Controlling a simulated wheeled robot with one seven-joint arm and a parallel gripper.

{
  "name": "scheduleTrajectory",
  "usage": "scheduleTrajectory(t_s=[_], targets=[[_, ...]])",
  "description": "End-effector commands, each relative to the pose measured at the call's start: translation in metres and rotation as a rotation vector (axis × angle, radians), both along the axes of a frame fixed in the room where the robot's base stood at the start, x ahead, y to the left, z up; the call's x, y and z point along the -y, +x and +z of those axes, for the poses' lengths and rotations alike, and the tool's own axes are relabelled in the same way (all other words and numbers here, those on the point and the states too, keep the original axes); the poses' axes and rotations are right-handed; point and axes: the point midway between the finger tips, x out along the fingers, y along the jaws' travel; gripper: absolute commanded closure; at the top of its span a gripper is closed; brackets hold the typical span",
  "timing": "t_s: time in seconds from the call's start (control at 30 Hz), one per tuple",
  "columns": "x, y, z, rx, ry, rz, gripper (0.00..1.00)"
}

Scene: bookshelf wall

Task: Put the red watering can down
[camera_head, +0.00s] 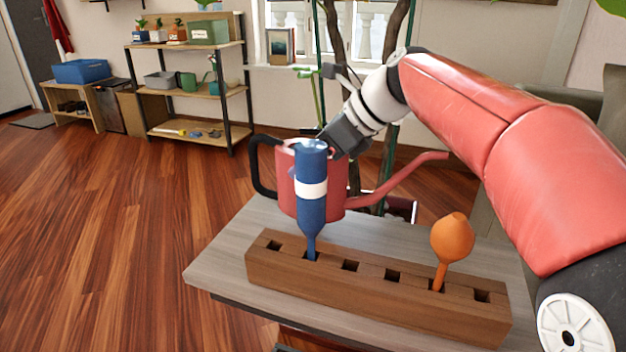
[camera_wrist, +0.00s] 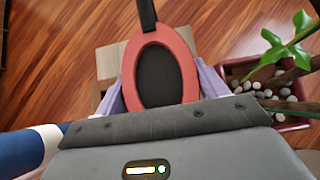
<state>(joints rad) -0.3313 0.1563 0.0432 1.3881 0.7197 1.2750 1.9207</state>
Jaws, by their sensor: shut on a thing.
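The red watering can (camera_head: 330,178) stands upright at the back edge of the grey wooden table (camera_head: 225,262), its black handle to the left and its spout to the right. Its lower front is partly hidden by a blue tool. I cannot tell whether its base touches the table. My gripper (camera_head: 322,148) is shut on the can at its top, reaching in from the upper right. In the wrist view, the can's oval red rim (camera_wrist: 187,62) and dark opening lie between my fingers (camera_wrist: 160,92), with the black handle beyond.
A wooden block with slots (camera_head: 370,290) lies along the table front. It holds a blue and white tool (camera_head: 312,190) close before the can and an orange tool (camera_head: 452,240). A potted plant (camera_wrist: 292,120) stands behind. A shelf (camera_head: 190,90) stands back left.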

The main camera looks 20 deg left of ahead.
Motion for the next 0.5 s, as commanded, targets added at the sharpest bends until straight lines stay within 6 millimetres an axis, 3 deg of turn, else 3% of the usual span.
scheduleTrajectory(t_s=[0.23, 0.5], targets=[[0.0, -0.001, -0.036, -0.001, 0.001, 0.0, 0.89], [0.0, 0.0, -0.038, 0.002, 0.002, 0.0, 0.89]])
